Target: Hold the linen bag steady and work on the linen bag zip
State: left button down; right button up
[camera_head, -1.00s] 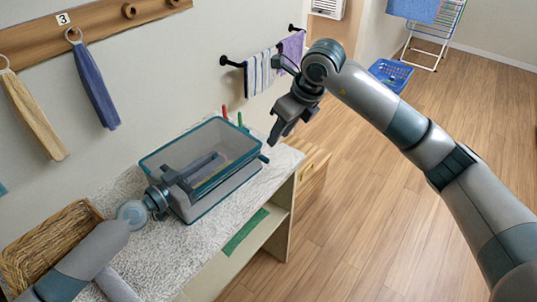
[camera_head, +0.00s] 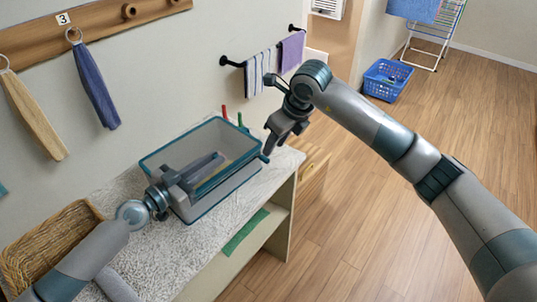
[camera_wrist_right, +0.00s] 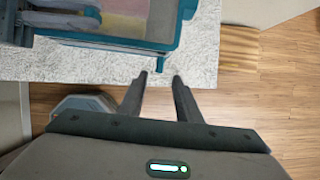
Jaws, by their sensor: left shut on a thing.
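The linen bag (camera_head: 222,188) is a box-shaped, see-through grey bag with teal edges, standing on the counter; it shows at the top of the right wrist view (camera_wrist_right: 135,45). My left gripper (camera_head: 200,172) is shut on the bag at its near left side, and its fingers reach over the bag. A small teal tab, seemingly the zip pull (camera_head: 264,157), sticks out at the bag's right corner; it also shows in the right wrist view (camera_wrist_right: 187,62). My right gripper (camera_head: 268,149) is open and empty close to this tab, its fingertips (camera_wrist_right: 160,75) apart.
The bag stands on a speckled counter (camera_head: 160,250) whose right edge is just beyond it. A wicker basket (camera_head: 60,230) is at the left. Red and green upright items (camera_head: 240,119) are behind the bag. Towels (camera_head: 258,73) hang on a wall bar.

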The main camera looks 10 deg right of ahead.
aim_at(266, 159)
jog(key=x, duration=0.6)
jog(key=shift+w+a+f, duration=0.1)
jog(key=shift+f, duration=0.1)
grip_shut()
